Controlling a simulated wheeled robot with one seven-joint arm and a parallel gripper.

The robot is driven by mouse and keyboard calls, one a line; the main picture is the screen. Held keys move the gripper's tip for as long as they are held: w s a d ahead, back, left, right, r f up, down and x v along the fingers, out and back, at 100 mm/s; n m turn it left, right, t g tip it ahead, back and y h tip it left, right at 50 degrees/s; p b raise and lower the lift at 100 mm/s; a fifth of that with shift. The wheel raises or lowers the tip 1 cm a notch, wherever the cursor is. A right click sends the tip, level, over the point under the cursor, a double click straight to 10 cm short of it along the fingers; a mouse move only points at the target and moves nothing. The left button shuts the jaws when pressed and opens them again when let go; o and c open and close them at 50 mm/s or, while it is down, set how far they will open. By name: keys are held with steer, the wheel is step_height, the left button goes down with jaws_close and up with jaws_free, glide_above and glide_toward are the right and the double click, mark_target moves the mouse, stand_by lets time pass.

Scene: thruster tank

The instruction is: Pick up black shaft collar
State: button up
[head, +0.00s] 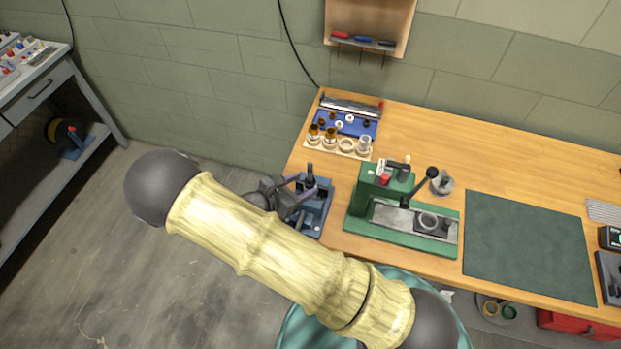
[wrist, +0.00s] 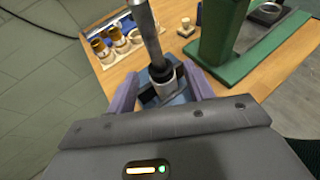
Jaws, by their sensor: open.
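A grey upright shaft (wrist: 147,35) stands on a blue fixture (head: 322,212) at the bench's left front edge. A black collar-like ring (wrist: 160,73) sits around the lower shaft in the wrist view. In the head view a dark upright piece (head: 310,174) shows there, but the collar cannot be made out clearly. My gripper (wrist: 160,90) is open, with its purple fingers on either side of the shaft and collar. It also shows in the head view (head: 300,197), beside the fixture. I cannot tell whether the fingers touch the collar.
A green press (head: 400,238) with a lever stands just right of the fixture. A wooden holder (head: 321,147) with jars and a blue tray (head: 357,125) lie behind. A dark green mat (head: 526,245) is clear on the right.

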steer(key=shift+w+d+f, duration=0.3)
steer(key=shift+w+d, duration=0.15)
steer(key=shift+s, duration=0.2)
steer(key=shift+w, duration=0.15)
steer(key=c, duration=1)
steer(key=shift+d, duration=0.1)
steer(key=shift+c, duration=0.3)
